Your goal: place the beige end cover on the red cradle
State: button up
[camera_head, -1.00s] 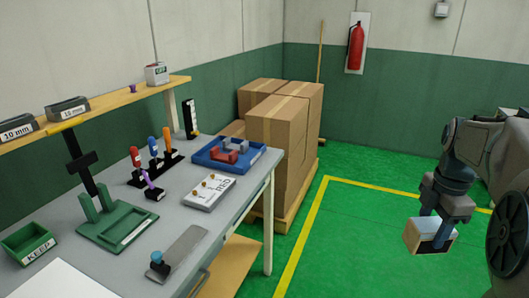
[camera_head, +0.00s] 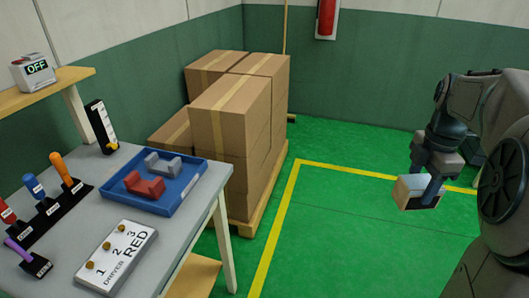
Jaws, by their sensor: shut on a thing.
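The beige end cover (camera_head: 416,190) is a small box-like piece with a dark open side, held over the floor at the right. My gripper (camera_head: 431,186) is shut on it from above, and its fingers hide part of it. The red cradle (camera_head: 145,186) is a U-shaped block in the blue tray (camera_head: 190,189) on the workbench at the left. Nothing shows in the red cradle. My gripper is far to the right of it, beyond the bench edge.
A grey cradle (camera_head: 164,165) sits behind the red one in the tray. Stacked cartons (camera_head: 232,115) stand beyond the bench. Green floor separates bench and arm.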

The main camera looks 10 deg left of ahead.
aim_at(144, 186)
jog(key=u, duration=0.6)
jog(key=i, duration=0.8)
jog(key=u, duration=1.3)
jog(key=i, duration=0.3)
jog(key=u, duration=0.25)
